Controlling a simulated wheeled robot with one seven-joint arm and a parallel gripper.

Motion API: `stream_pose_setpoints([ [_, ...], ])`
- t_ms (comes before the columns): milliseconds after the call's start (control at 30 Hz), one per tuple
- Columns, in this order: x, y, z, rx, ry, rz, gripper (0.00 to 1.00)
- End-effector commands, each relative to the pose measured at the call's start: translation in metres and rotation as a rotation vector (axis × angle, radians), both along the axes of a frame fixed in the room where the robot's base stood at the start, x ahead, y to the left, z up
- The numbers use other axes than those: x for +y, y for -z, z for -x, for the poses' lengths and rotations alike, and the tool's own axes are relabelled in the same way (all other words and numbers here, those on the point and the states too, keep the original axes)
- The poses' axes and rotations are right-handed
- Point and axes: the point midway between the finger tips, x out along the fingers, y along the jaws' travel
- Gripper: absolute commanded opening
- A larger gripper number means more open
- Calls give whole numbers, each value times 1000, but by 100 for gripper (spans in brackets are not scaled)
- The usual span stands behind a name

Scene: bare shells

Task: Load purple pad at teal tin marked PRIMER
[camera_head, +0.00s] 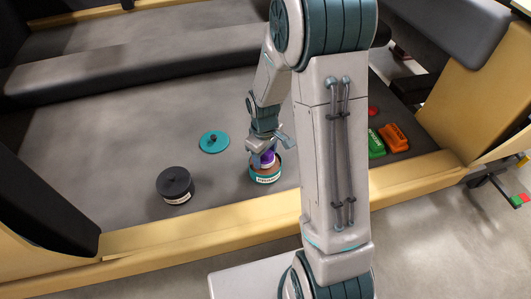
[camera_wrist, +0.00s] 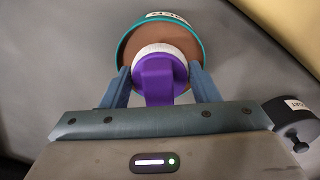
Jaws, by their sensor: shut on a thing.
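My gripper (camera_head: 264,150) is shut on the purple pad (camera_head: 267,158), which has a purple handle and a white round base. In the wrist view the pad (camera_wrist: 158,80) sits between my two fingers (camera_wrist: 160,88). The teal tin (camera_head: 265,173) with a white label is directly under the pad. In the wrist view the tin's teal rim (camera_wrist: 122,50) surrounds a brown surface, and the pad overlaps it. I cannot tell whether the pad touches the brown surface. The label's word is too small to read surely.
A teal lid (camera_head: 214,142) lies flat behind and left of the tin. A black lidded tin (camera_head: 175,185) stands to the left, and shows in the wrist view (camera_wrist: 294,120). Green (camera_head: 375,144) and orange (camera_head: 394,138) blocks and a red thing (camera_head: 373,112) lie to the right.

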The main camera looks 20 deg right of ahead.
Motion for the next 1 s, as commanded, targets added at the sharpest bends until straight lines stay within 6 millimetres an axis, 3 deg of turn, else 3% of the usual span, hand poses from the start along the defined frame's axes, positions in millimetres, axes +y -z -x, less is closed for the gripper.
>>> stream_pose_setpoints([
  [1000,0,6,0,0,1,0,37],
])
